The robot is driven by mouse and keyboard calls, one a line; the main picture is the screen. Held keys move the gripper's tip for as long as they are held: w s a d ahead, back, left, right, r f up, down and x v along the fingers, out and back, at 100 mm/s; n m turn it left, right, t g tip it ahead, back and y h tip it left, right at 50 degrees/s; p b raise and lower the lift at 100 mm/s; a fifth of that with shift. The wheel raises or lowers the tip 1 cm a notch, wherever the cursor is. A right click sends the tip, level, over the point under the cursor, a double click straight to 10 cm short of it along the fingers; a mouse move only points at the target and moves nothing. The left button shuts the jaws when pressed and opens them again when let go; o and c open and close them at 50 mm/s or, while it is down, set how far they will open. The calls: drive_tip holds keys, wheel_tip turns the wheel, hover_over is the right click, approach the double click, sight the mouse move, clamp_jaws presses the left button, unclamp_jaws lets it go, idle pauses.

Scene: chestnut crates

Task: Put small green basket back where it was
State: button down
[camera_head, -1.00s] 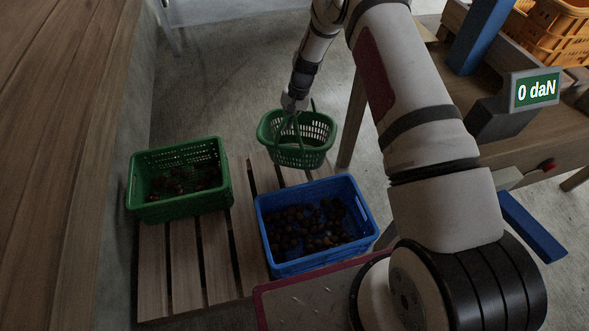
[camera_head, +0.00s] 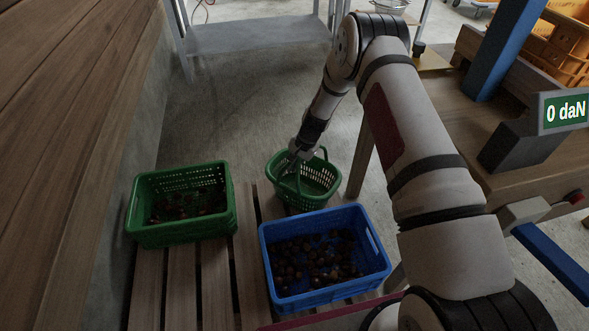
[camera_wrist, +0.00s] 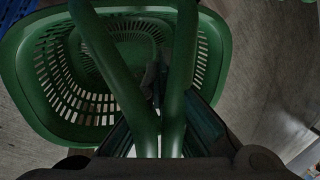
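The small green basket (camera_head: 312,190) is at the far end of the wooden pallet, just behind the blue crate, upright and apparently empty. I cannot tell whether its bottom touches the pallet. The gripper looks shut on these handles, though the fingertips are partly hidden.
A green crate (camera_head: 180,239) and a blue crate (camera_head: 322,301), both holding chestnuts, stand on the pallet (camera_head: 182,290). A wooden wall is at the left. A wooden table (camera_head: 450,120) with a "0 daN" display (camera_head: 563,112) is at the right. A metal shelf (camera_head: 255,35) stands behind.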

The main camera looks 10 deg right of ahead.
drive_tip(key=shift+f, duration=0.25)
drive_tip(key=c, duration=1.8)
unclamp_jaws()
drive_tip(key=p+v, duration=0.4)
drive_tip(key=v, duration=0.8)
